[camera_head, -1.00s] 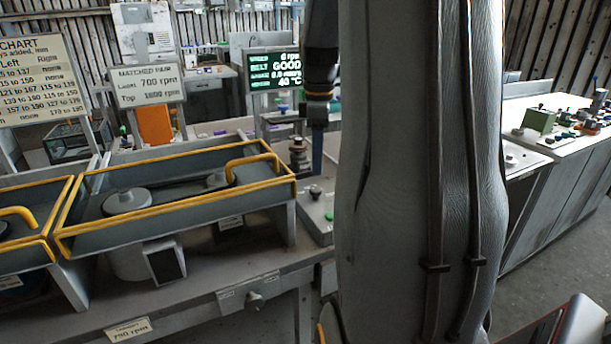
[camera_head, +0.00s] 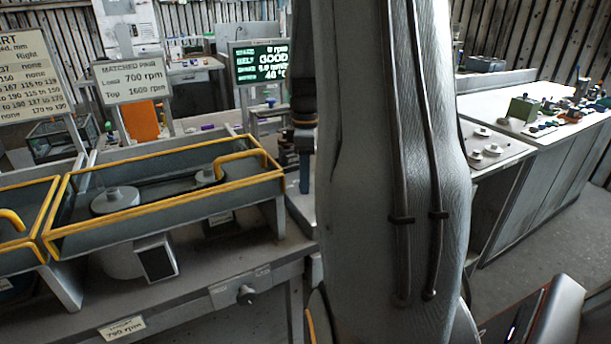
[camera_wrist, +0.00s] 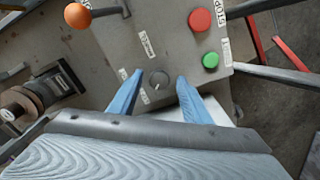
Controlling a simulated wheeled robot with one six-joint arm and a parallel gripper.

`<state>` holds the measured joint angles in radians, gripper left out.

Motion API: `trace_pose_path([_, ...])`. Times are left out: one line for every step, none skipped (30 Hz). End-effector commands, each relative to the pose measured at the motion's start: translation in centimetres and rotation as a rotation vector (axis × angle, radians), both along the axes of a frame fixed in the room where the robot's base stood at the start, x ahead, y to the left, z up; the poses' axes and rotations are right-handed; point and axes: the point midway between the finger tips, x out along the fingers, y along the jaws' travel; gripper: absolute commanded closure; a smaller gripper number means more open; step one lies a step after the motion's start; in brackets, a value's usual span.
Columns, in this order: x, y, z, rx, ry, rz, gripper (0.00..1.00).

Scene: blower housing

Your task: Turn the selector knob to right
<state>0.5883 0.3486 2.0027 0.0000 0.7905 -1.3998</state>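The selector knob (camera_wrist: 159,79) is a small grey round knob with a pale mark, set on a grey panel (camera_wrist: 125,50) in the wrist view. Small white labels surround it. My gripper (camera_wrist: 158,84) has two blue fingers, spread open, one on each side of the knob in the picture. I see no contact, and the height of the fingertips above the panel is unclear. In the head view my gripper (camera_head: 304,172) points down beside my arm, which hides the knob.
On the same panel are a red button (camera_wrist: 200,20), a green button (camera_wrist: 211,60) and an orange ball-topped lever (camera_wrist: 78,15). A dark cylindrical part (camera_wrist: 25,102) lies left. The yellow-edged belt tray (camera_head: 165,207) and a lit display (camera_head: 259,61) stand left of my arm.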

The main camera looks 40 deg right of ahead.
Motion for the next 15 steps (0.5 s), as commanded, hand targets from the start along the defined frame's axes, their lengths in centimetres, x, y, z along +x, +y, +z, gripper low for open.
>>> trace_pose_path([0.01, 0.01, 0.01, 0.000, 0.000, 0.000, 0.64])
trace_pose_path([0.01, 0.01, 0.02, 0.000, 0.000, 0.000, 0.69])
trace_pose_path([0.01, 0.01, 0.02, 0.000, 0.000, 0.000, 0.76])
trace_pose_path([0.01, 0.01, 0.02, 0.000, 0.000, 0.000, 0.81])
trace_pose_path([0.01, 0.01, 0.02, 0.000, 0.000, 0.000, 0.86])
trace_pose_path([0.01, 0.01, 0.03, 0.000, 0.000, 0.000, 0.93])
trace_pose_path([0.01, 0.02, 0.03, 0.000, 0.000, 0.000, 0.97])
trace_pose_path([0.01, 0.03, 0.03, 0.000, 0.000, 0.000, 0.97])
trace_pose_path([0.01, 0.03, 0.03, 0.000, 0.000, 0.000, 0.97])
trace_pose_path([0.01, 0.03, 0.04, 0.000, 0.000, -0.001, 0.97])
trace_pose_path([0.01, 0.04, 0.04, 0.000, 0.000, -0.002, 0.97])
trace_pose_path([0.01, 0.04, 0.05, 0.000, 0.000, -0.005, 0.97])
trace_pose_path([0.01, 0.04, 0.06, 0.000, 0.000, -0.009, 0.97])
trace_pose_path([0.00, 0.04, 0.07, 0.000, 0.000, -0.014, 0.97])
trace_pose_path([0.00, 0.04, 0.09, 0.000, 0.000, -0.024, 0.97])
